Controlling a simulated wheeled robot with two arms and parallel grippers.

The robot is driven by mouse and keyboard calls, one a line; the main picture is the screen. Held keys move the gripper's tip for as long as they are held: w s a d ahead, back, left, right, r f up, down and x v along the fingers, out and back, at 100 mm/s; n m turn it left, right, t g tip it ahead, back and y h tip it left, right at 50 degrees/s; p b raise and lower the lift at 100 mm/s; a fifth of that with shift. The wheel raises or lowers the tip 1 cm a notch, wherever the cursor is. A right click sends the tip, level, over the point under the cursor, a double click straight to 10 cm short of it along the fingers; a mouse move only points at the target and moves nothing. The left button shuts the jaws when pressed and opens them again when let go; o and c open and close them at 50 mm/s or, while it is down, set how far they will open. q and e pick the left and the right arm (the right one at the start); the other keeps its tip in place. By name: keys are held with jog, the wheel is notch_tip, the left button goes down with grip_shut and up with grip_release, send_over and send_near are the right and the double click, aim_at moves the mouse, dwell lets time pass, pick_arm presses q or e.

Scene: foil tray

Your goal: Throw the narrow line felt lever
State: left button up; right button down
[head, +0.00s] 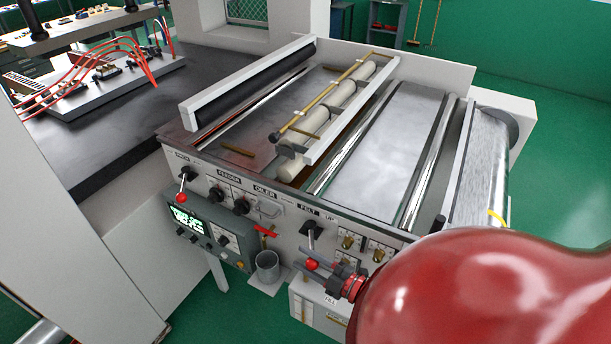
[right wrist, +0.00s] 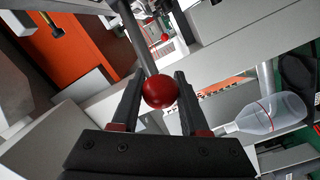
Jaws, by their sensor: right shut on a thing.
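The felt lever hangs from a black pivot (head: 311,232) under the FELT label on the machine's front panel. Its red ball knob (head: 312,265) points downward and also shows in the right wrist view (right wrist: 159,92). My right gripper (head: 318,268) is shut on this knob, with one dark finger on each side; the wrist view shows its fingertips (right wrist: 157,78) flanking the ball. The red arm behind it covers the panel's lower right. My left gripper is not in view.
Another red-knobbed lever (head: 181,197) stands at the panel's left, above a display box (head: 205,235). A red T-handle (head: 266,231) and a grey cup (head: 267,266) are left of my right gripper. Several small switches (head: 348,241) sit close on its right. A clear bottle (right wrist: 268,115) shows in the wrist view.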

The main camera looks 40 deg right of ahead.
jog(key=shift+s+a+f, duration=0.1)
jog(key=shift+s+f, duration=0.15)
jog(key=shift+f, duration=0.3)
jog(key=c, duration=0.7)
grip_release()
jog(key=shift+o, duration=1.3)
jog(key=shift+s+r, duration=0.1)
jog(key=shift+r, duration=0.3)
jog(key=v, duration=1.7)
jog(key=shift+s, duration=0.2)
